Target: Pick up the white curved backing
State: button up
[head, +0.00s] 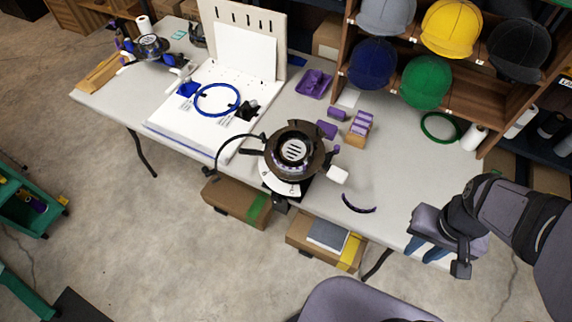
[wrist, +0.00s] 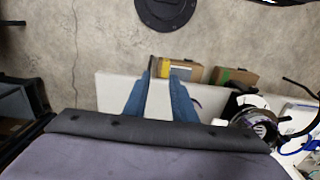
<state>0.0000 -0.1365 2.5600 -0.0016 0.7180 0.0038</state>
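A white curved piece (head: 281,184), which looks like the backing, shows at the front of the round dark cap fixture (head: 296,150) on the table; the fixture hides part of it. My gripper (head: 424,251) has blue fingers pointing down near the table's front right edge, well to the right of the fixture. In the wrist view my gripper (wrist: 163,72) is open, with nothing between its fingers.
A dark purple curved strip (head: 358,205) lies between the fixture and my gripper. Purple blocks (head: 328,129) and a small wooden holder (head: 355,138) stand behind. A cap shelf (head: 440,50) rises at the back right. The table's (head: 385,190) right part is mostly clear.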

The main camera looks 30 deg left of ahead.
jog(key=s+a+f+n+g+h+b, duration=0.1)
jog(key=s+a+f+n+g+b, duration=0.1)
jog(key=s+a+f+n, duration=0.4)
jog(key=n+t+y+b, duration=0.1)
jog(key=n+t+b, duration=0.25)
jog(key=n, duration=0.85)
send_near(284, 166)
jog(key=shift+s+f+t+p, duration=0.2)
jog(key=shift+f+t+p, duration=0.05)
jog(key=shift+f+p, duration=0.25)
jog(key=shift+w+f+p, duration=0.2)
jog(key=shift+f+p, duration=0.3)
jog(key=shift+f, duration=0.7)
jog(key=shift+w+f+p, duration=0.25)
jog(key=shift+f+p, duration=0.3)
jog(key=shift+f, duration=0.6)
jog(key=shift+w+f+p, duration=0.2)
jog(key=shift+f+p, duration=0.3)
jog(key=shift+f, duration=0.7)
